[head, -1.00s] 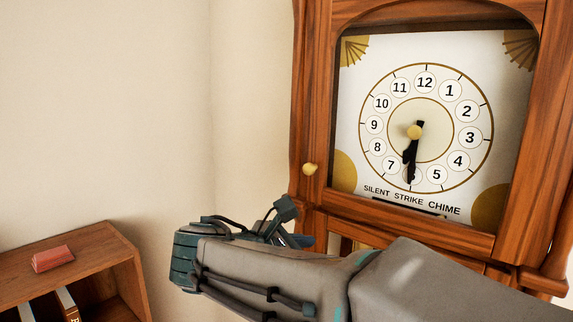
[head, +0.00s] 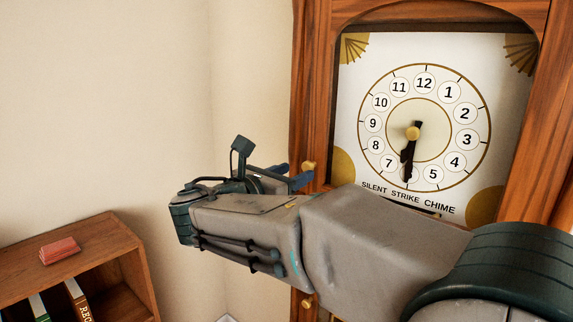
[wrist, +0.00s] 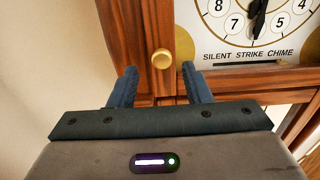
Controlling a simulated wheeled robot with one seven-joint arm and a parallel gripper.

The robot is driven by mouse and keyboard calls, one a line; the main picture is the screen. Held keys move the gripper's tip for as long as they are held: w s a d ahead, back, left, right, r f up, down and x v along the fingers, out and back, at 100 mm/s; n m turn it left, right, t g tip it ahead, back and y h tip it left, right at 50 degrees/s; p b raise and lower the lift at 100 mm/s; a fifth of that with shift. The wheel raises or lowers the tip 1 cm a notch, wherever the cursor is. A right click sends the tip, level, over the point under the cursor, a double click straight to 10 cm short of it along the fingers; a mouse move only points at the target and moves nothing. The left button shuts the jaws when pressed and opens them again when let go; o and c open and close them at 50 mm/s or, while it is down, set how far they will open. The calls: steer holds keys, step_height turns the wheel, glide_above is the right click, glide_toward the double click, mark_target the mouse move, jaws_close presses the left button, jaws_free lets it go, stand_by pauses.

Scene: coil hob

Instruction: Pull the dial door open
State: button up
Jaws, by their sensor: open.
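The dial door (head: 318,110) is the wooden frame around the white clock face (head: 350,110); it looks shut. Its small round brass knob (head: 309,167) is on the left side of the frame. In the wrist view the knob (wrist: 162,59) shows just beyond and between the two blue fingers. My gripper (wrist: 160,85) is open and empty, its fingers spread to either side of the knob's line. In the head view my gripper (head: 301,174) is close to the knob, with its fingers partly hidden by my arm.
A second brass knob (head: 307,302) is lower on the clock case. A low wooden bookshelf (head: 95,250) with a red object (head: 60,249) on top and several books stands at the left. Bare wall fills the space between shelf and clock.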

mark_target(305, 168)
steer(key=shift+x, duration=1.85)
jaws_close()
steer(key=shift+s, duration=0.1)
